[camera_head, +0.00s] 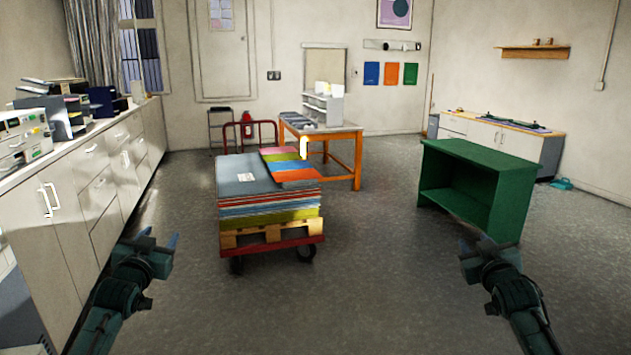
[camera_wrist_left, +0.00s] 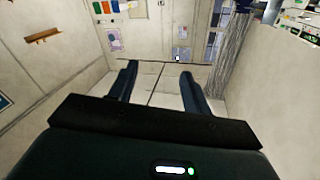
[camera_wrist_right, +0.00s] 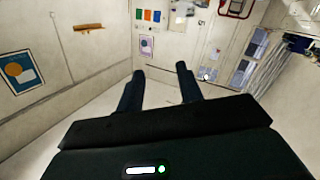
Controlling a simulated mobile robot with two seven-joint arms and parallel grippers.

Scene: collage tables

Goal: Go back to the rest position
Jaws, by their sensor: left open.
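My left gripper (camera_head: 158,241) is raised at the lower left of the head view, with nothing in it. In the left wrist view its two fingers (camera_wrist_left: 160,82) stand apart with only room background between them. My right gripper (camera_head: 475,246) is raised at the lower right of the head view. In the right wrist view its two fingers (camera_wrist_right: 158,80) stand apart and empty. Both grippers are clear of the furniture.
A red cart (camera_head: 318,241) with a pallet and stacked coloured sheets stands ahead. A green open shelf unit (camera_head: 508,200) is at right, white cabinets (camera_head: 75,195) line the left wall, and an orange-framed table (camera_head: 340,131) stands behind. Floor between my arms (camera_head: 330,310) is clear.

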